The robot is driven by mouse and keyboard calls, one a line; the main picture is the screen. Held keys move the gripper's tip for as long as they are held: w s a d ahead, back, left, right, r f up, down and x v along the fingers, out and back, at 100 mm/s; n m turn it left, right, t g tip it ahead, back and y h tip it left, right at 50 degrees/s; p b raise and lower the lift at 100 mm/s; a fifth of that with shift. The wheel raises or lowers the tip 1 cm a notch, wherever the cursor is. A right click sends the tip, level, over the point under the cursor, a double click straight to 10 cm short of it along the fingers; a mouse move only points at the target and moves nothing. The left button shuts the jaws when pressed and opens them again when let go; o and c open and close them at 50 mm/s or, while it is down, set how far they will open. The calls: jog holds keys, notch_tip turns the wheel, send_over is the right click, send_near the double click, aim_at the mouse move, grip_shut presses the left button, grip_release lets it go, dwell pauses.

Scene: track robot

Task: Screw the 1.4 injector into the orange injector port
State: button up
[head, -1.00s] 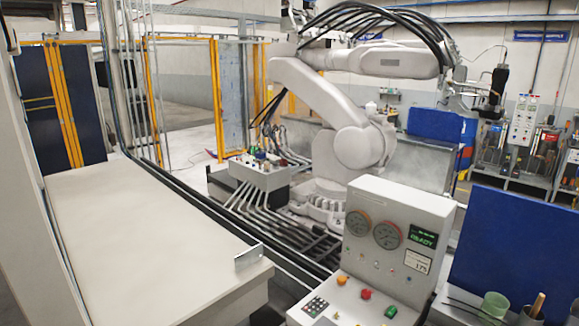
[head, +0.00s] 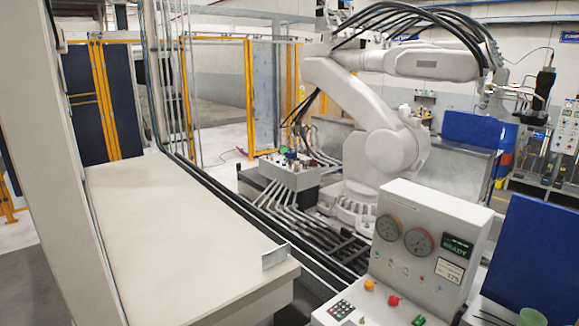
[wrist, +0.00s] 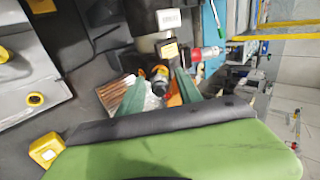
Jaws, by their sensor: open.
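My gripper (wrist: 156,92) shows in the wrist view as two green fingers, spread apart. Behind and between the fingertips lie a small dark and yellowish part (wrist: 160,76) and an orange piece (wrist: 174,98), partly hidden by the right finger. I cannot tell whether either is the injector or the orange port. No 1.4 marking can be read. My gripper does not show in the head view, and I cannot make out the injector or port there.
In the head view a bare pale bench (head: 180,225) runs along the left. A control panel with gauges (head: 430,240) stands front right, with a large white robot arm (head: 390,150) behind it. In the wrist view a red-ended cylinder (wrist: 205,54) lies beyond the fingers.

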jog(key=n, duration=1.2)
jog(key=shift+n, duration=0.3)
jog(key=n, duration=1)
jog(key=shift+n, duration=0.7)
